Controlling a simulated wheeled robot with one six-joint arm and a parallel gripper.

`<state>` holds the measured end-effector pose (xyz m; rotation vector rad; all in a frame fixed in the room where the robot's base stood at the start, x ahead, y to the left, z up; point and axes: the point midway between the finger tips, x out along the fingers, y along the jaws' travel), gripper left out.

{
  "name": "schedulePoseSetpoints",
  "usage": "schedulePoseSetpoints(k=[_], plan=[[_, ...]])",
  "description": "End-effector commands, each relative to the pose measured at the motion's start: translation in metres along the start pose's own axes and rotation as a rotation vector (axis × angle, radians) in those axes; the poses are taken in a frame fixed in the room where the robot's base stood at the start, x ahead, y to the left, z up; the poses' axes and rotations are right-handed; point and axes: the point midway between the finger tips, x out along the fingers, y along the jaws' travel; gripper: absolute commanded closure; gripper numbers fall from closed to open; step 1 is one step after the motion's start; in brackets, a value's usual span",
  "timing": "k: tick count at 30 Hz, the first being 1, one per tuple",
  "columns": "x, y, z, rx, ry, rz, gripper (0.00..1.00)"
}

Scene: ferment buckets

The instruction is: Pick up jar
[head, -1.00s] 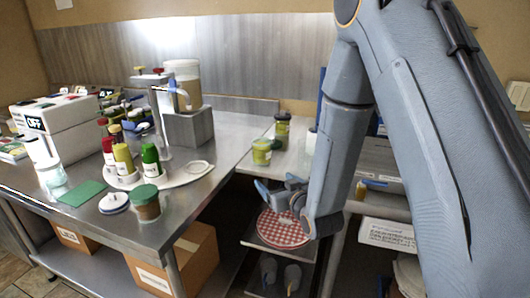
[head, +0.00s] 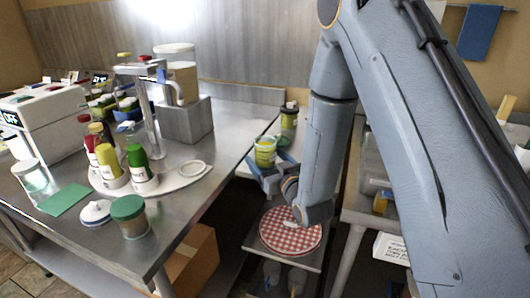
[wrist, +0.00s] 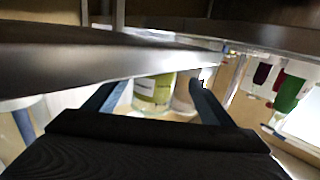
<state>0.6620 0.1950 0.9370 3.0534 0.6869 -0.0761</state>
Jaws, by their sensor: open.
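A yellow-green jar (head: 265,149) stands on the pale shelf right of the steel table in the head view. A second, similar jar (head: 288,119) stands behind it. Another jar (head: 130,217), with a green lid, stands on the steel table's front corner. My gripper (head: 269,173) is open, just in front of and below the nearer shelf jar, overlapping its lower edge. In the wrist view, a green-labelled jar (wrist: 152,93) and a paler jar (wrist: 184,97) show between the spread fingers. Contact cannot be told.
The steel table (head: 215,165) holds a white tray (head: 185,177) with several squeeze bottles and a dispenser. Its edge is close left of my gripper. A red checkered plate (head: 290,232) lies on a lower shelf below it. A cardboard box (head: 195,258) sits under the table.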

Motion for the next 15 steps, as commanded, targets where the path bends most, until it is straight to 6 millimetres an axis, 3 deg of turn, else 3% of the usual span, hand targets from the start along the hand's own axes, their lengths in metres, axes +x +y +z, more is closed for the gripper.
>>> schedulePoseSetpoints(k=[15], plan=[[0.061, 0.009, 0.0, 0.001, 0.001, 0.008, 0.24]])
